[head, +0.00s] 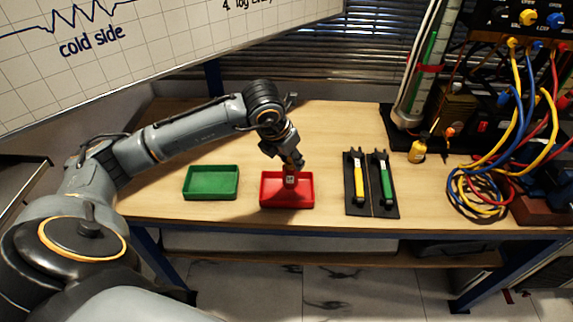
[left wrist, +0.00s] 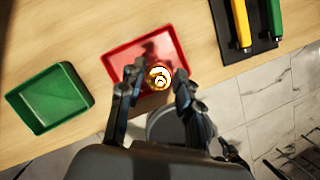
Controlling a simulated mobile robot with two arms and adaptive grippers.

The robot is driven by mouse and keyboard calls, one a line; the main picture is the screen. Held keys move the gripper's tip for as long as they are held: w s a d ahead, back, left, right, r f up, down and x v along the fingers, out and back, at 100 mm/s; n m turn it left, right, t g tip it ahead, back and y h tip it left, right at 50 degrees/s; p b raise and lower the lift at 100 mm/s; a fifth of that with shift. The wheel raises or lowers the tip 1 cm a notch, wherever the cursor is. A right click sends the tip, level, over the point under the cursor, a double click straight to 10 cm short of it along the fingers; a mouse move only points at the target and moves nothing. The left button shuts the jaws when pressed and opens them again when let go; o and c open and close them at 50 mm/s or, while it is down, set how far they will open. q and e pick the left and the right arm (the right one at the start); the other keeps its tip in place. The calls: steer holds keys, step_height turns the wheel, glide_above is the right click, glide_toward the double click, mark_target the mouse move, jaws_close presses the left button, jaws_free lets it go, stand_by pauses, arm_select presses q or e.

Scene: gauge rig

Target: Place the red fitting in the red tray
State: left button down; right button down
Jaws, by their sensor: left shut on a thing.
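The red tray (head: 272,203) lies near the front edge of the bench, right of a green tray. It also shows in the left wrist view (left wrist: 120,58). My left gripper (head: 291,163) points down above the red tray. In the left wrist view its fingers (left wrist: 158,84) are shut on the fitting (left wrist: 158,76), which shows a shiny gold end with a pale centre. Its red colour cannot be made out clearly. In the head view the fitting is small under the fingers, and its height above the tray floor is hard to tell. My right gripper is not in view.
The green tray (head: 211,196) is empty. Right of the red tray, a dark mat (head: 371,208) holds a yellow-handled tool (head: 359,184) and a green-handled tool (head: 386,186). Coiled cables (head: 475,195) and a rig fill the right side. Bench wood between the trays is clear.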

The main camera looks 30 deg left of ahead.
mark_target(284, 165)
arm_select(q)
steer(key=shift+w+a+f, duration=0.15)
steer(key=shift+a+f, duration=0.3)
steer(key=shift+f, duration=0.05)
steer(key=f, duration=0.1)
steer(key=f+p, duration=0.1)
steer(key=f, duration=0.1)
steer(key=shift+a+p, duration=0.3)
steer(key=shift+w+f, duration=0.1)
steer(key=shift+f, duration=0.3)
steer(key=c, duration=1.4)
jaws_free()
steer(key=shift+f, duration=0.15)
steer(key=o, duration=0.5)
